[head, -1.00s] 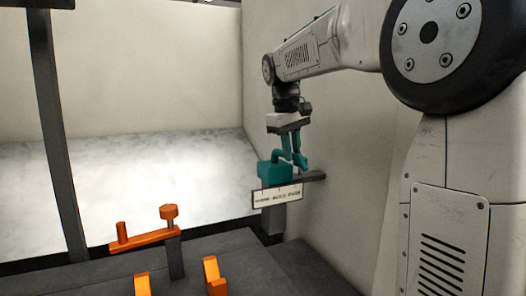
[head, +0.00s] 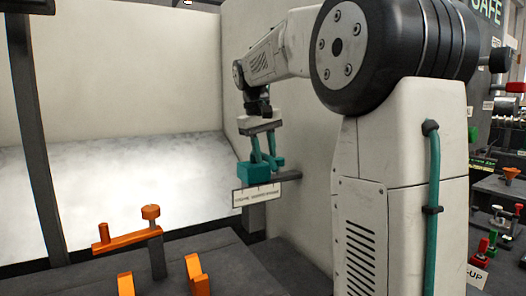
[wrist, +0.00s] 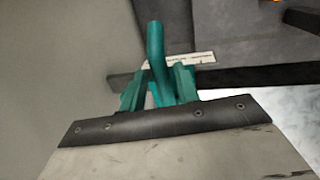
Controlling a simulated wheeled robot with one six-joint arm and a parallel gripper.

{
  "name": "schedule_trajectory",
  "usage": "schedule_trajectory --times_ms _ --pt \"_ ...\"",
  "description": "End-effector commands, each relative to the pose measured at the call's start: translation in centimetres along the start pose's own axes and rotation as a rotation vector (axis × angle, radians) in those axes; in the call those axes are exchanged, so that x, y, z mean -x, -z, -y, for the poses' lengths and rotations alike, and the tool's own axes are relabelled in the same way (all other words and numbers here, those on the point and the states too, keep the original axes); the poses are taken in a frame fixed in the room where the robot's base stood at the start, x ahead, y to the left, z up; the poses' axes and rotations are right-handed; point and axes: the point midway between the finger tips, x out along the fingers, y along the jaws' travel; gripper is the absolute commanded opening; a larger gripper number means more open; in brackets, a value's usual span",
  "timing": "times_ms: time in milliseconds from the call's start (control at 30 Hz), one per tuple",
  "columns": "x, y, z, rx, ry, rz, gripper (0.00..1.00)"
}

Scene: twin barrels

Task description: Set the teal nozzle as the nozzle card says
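The teal nozzle (head: 254,173) is a block with a round bar, on a dark horizontal arm (head: 288,177) near the wall. A white label strip (head: 257,196) with tick marks hangs below it; its text is too small to read. My gripper (head: 266,160) has teal fingers and reaches down right at the nozzle. In the wrist view the round teal bar (wrist: 155,45) runs between my two fingers (wrist: 160,90). The fingers stand apart on either side of it; I cannot tell whether they press on it. Part of the block is hidden behind them.
An orange lever (head: 128,239) with two upright knobs sits on a post at the lower left, above two orange brackets (head: 194,274). A pale wall stands behind the nozzle. At the far right are shelves with red and green fittings (head: 482,246) and small cards.

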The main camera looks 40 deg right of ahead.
Motion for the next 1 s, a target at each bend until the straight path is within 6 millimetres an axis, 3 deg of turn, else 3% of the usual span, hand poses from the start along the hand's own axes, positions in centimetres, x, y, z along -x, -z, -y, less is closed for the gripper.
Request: schedule_trajectory --times_ms 367,733,1000 --pt "0.5 0.1 0.1 0.002 0.0 -0.003 0.41" --pt "6.2 0.2 0.1 0.002 0.0 -0.003 0.41" --pt "7.8 0.1 0.1 0.001 0.001 0.0 0.41"
